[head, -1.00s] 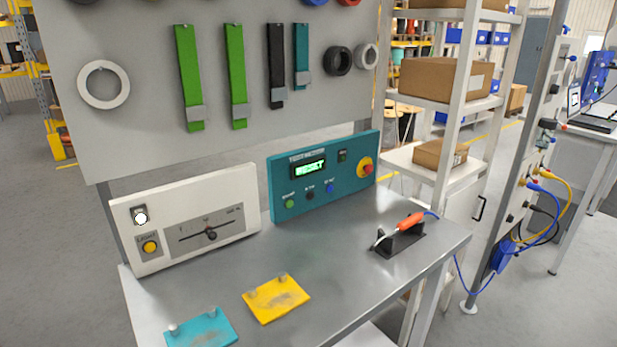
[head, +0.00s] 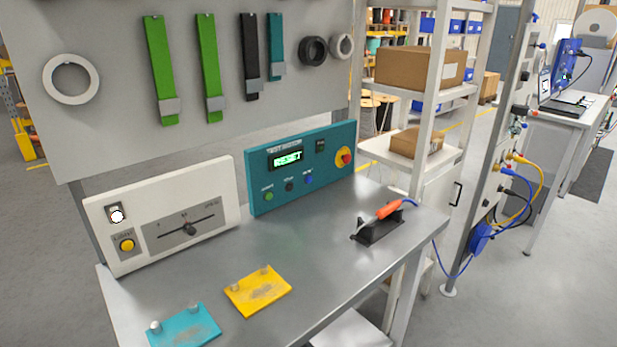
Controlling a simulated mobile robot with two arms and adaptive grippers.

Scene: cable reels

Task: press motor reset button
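The teal test motor panel (head: 299,168) stands upright at the back of the grey workbench (head: 320,240) in the head view. Its small display (head: 288,158) reads "RESET" in green. Below the display are a green button (head: 269,196), a dark button (head: 290,187) and a blue button (head: 308,179), whose small labels are too blurred to read surely. A red knob on a yellow base (head: 345,157) is at the panel's right end. Neither gripper shows in the head view.
A white panel (head: 165,212) with a yellow button and slider stands left of the teal one. A teal plate (head: 185,327), a yellow plate (head: 258,291) and an orange-handled tool (head: 388,209) in a black holder are on the bench.

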